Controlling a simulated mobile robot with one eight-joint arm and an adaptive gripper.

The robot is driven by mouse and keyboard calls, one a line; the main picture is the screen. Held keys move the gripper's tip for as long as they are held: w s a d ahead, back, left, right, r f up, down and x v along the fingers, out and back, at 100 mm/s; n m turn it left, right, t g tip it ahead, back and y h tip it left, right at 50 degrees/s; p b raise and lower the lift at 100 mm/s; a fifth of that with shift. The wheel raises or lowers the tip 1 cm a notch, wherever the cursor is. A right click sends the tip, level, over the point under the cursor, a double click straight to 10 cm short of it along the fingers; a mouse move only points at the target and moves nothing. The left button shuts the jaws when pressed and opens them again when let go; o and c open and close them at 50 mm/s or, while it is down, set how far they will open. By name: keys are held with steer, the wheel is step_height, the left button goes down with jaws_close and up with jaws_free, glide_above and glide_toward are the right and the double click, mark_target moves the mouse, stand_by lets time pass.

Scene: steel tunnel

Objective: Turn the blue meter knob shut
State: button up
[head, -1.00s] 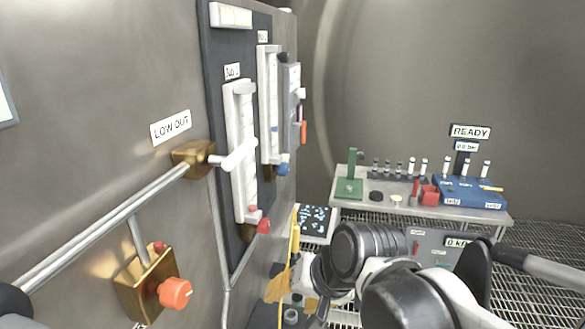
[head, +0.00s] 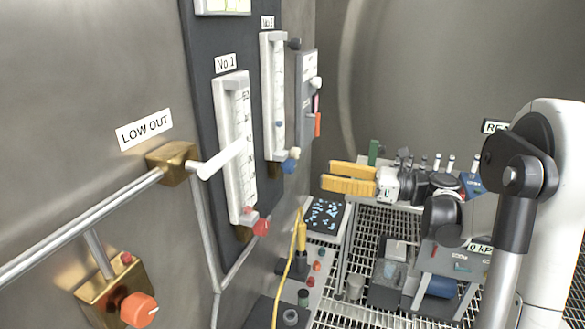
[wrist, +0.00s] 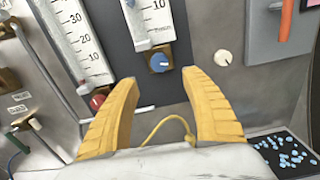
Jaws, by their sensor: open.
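The blue meter knob (head: 289,166) sits at the foot of the second flow meter on the dark wall panel in the head view. In the wrist view the blue knob (wrist: 159,62) is ahead, in the gap between my yellow fingers, and apart from them. My gripper (head: 349,178) is open and empty, to the right of the knob in the head view. Its two yellow fingers also show in the wrist view (wrist: 163,85). A red knob (head: 261,227) is at the foot of the No.1 meter (head: 236,148), also seen at the wrist view's left (wrist: 97,102).
A white lever (head: 222,160) on a brass valve sticks out below the LOW OUT label (head: 145,129). An orange knob (head: 138,309) is lower left. A yellow cable (head: 293,268) hangs below the panel. A tray of blue pieces (head: 325,215) lies near the wall.

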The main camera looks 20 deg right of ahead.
mark_target(294, 168)
steer(key=b+x, duration=0.2)
steer(key=x, duration=0.7)
steer(key=shift+w+a, duration=0.15)
steer(key=shift+a, duration=0.15)
steer(key=c, duration=1.2)
